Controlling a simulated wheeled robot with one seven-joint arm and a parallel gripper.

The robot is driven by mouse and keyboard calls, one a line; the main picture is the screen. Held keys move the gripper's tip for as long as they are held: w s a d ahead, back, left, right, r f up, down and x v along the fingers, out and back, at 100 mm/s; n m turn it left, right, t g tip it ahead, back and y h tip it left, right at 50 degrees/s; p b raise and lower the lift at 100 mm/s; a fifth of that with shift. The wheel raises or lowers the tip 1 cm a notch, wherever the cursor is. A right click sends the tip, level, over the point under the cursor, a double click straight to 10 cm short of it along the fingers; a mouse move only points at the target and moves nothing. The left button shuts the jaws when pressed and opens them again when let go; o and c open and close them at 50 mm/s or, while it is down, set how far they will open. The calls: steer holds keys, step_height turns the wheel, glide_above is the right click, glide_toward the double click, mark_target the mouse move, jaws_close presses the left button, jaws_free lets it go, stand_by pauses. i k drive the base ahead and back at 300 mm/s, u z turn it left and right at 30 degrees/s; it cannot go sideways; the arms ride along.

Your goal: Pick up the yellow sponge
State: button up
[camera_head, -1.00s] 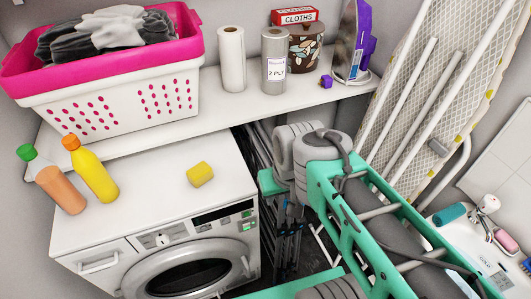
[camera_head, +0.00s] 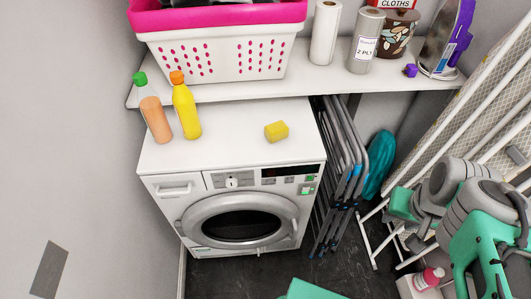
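I cannot make out my gripper's fingers in this view.
An orange bottle with a green cap (camera_head: 154,112) and a yellow bottle (camera_head: 186,108) stand left of the sponge. A shelf (camera_head: 235,88) behind holds a pink-and-white basket (camera_head: 222,50) and paper rolls. Folded racks (camera_head: 340,165) stand right of the dryer.

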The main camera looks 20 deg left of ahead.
mark_target(277, 131)
steer(key=k, duration=0.45)
steer(key=u, duration=0.95)
steer(key=i, duration=1)
steer(key=k, duration=0.95)
steer(key=z, duration=1)
steer(key=i, duration=0.9)
steer(key=u, duration=3.05)
steer(key=i, duration=0.5)
steer(key=u, duration=0.05)
